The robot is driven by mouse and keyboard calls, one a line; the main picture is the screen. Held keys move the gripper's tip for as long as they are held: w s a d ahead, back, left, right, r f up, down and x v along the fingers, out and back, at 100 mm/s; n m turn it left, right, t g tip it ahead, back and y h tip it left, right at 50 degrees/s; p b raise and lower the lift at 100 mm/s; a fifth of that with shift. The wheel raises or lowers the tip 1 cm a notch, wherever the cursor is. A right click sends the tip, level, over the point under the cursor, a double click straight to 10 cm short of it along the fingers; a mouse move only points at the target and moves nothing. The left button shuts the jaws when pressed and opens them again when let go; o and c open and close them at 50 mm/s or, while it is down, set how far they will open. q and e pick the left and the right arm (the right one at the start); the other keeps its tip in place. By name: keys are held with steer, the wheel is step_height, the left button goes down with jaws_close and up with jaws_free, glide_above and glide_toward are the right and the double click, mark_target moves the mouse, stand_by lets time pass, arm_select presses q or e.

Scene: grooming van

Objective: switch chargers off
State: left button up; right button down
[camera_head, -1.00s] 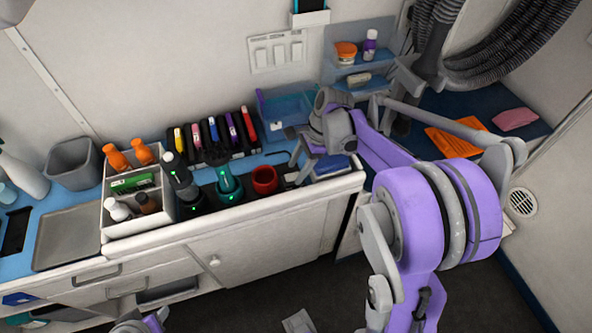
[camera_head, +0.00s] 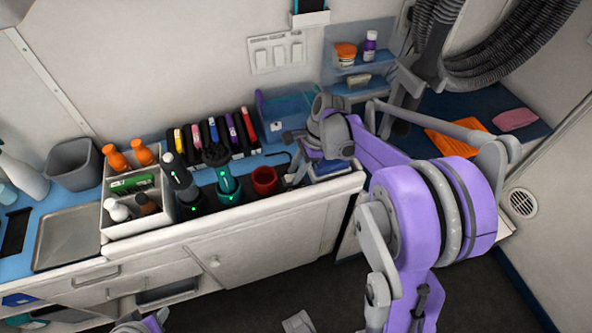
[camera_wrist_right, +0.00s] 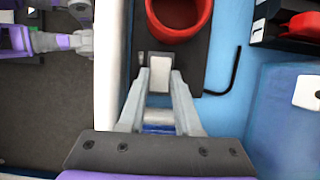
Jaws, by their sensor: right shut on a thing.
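A dark charger stand holds a grey clipper (camera_head: 180,176) and a teal clipper (camera_head: 227,182), with small green lights glowing at both. A red cup (camera_head: 265,179) stands at the right end; it also shows in the right wrist view (camera_wrist_right: 178,14) on a dark base (camera_wrist_right: 186,60). My right gripper (camera_head: 291,178) is low at the counter, just right of the cup. In the right wrist view its fingers (camera_wrist_right: 159,88) close around a small white block (camera_wrist_right: 159,72) at the edge of the base. My left arm (camera_head: 143,323) shows only partly at the bottom; its jaws are unclear.
A white caddy (camera_head: 133,222) with bottles stands left of the chargers. Several coloured items (camera_head: 214,134) stand in a black rack behind. A bent black rod (camera_wrist_right: 231,80) lies right of the base. The counter's front edge is close to my right gripper.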

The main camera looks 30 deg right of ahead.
steer(key=shift+a+r+h, duration=0.1)
steer(key=shift+a+h, duration=0.2)
steer(key=shift+h, duration=0.2)
steer(key=shift+w+a+g+h, duration=0.15)
steer(key=shift+g+h, duration=0.25)
steer(key=shift+h, duration=0.8)
steer(key=c, duration=0.6)
jaws_free()
step_height(320, 180, up, 11)
steer(key=p, duration=0.1)
steer(key=shift+d, duration=0.35)
